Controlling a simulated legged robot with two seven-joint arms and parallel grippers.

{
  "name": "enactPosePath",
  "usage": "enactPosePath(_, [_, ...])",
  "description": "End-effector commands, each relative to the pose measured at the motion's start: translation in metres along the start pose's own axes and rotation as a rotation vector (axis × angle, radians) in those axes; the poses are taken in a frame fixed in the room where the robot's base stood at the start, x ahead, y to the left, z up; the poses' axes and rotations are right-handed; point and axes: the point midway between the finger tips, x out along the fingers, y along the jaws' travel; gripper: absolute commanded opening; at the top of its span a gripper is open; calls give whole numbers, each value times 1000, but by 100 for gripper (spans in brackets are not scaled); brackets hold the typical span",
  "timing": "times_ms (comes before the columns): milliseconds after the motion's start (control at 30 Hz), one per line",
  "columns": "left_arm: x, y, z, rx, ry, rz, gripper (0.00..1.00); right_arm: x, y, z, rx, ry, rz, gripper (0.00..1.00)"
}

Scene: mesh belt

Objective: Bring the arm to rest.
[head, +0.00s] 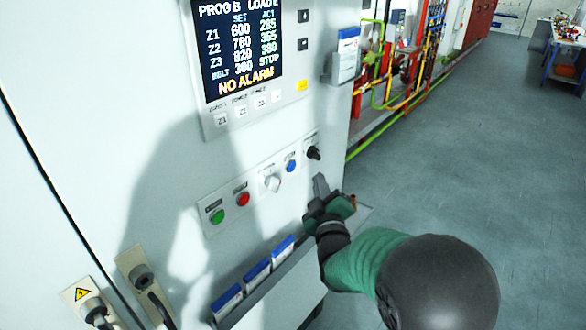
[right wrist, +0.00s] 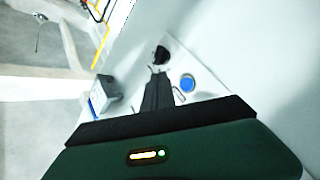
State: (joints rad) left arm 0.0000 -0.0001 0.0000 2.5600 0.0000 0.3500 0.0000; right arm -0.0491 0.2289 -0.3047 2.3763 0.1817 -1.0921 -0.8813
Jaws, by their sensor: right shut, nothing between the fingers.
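My right gripper (head: 320,187) is shut and empty. In the head view it is in front of the white cabinet, just below a black knob (head: 313,153) at the right end of a row of controls. In the right wrist view its closed fingers (right wrist: 158,92) point toward the panel, near the black knob (right wrist: 161,55) and a blue button (right wrist: 187,83). Whether the fingers touch the panel I cannot tell. My right arm (head: 375,258) comes in from the lower right. My left gripper is not in view.
The control row also has a green button (head: 217,216), a red button (head: 243,199) and a white knob (head: 272,183). A lit screen (head: 238,48) reads NO ALARM.

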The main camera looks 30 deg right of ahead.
Motion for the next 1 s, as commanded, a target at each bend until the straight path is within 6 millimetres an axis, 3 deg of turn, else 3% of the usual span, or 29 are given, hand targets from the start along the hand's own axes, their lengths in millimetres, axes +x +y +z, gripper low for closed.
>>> enactPosePath(567, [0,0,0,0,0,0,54,0,-1,0,2,-1,-3,0])
enactPosePath(633, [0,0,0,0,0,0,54,-2,-11,2,29,-19,-43,0])
enactPosePath(700, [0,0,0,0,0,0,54,-10,-37,8,98,-72,-146,0])
enactPosePath(767, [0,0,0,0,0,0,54,-27,-73,18,186,-156,-282,0])
enactPosePath(867, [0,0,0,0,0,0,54,-81,-138,36,337,-373,-538,0])
enactPosePath(900, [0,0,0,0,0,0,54,-109,-160,44,381,-478,-630,0])
enactPosePath(1000, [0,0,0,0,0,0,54,-182,-194,63,444,-745,-796,0])
